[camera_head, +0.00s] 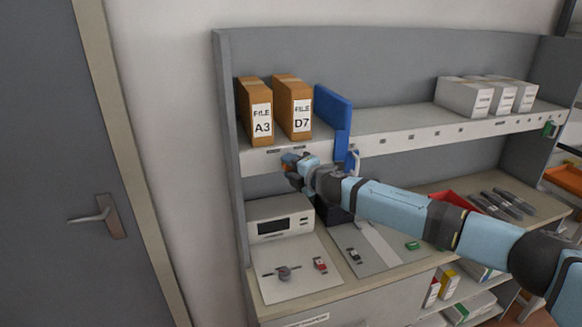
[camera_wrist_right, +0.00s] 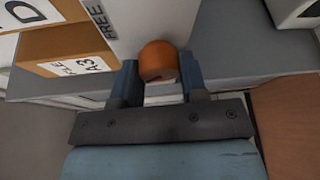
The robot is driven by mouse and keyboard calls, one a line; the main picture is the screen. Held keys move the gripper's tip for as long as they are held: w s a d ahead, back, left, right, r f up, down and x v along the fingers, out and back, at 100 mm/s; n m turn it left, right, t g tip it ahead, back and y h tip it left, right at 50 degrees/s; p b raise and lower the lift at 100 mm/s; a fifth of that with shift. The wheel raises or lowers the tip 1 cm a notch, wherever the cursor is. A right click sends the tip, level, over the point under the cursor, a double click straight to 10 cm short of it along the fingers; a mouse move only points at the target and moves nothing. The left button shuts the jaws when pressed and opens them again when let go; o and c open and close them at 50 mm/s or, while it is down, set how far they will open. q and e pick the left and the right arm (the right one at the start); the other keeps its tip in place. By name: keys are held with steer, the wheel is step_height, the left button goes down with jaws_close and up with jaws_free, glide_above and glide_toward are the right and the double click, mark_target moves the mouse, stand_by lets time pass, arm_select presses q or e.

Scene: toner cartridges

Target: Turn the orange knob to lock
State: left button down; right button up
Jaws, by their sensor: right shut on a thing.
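The orange knob (camera_wrist_right: 158,58) shows in the right wrist view as a rounded orange piece with a dark mark on its near face. My right gripper (camera_wrist_right: 159,76) has one blue finger on each side of it and is shut on it. In the head view my right gripper (camera_head: 292,162) is at the front of the shelf, below the orange files, and mostly hides the knob. A white surface (camera_wrist_right: 145,22) behind the knob carries the word FREE. My left gripper is not in view.
Orange file boxes A3 (camera_head: 254,112) and D7 (camera_head: 293,108) and a blue binder (camera_head: 332,110) stand on the shelf above. A white device (camera_head: 281,222) and a panel with small parts (camera_head: 290,272) are below. White boxes (camera_head: 465,97) stand at the right.

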steer(key=shift+f, duration=0.15)
steer(key=o, duration=0.9)
steer(key=b+v, duration=0.2)
steer(key=v, duration=1.2)
steer(key=shift+a, duration=0.1)
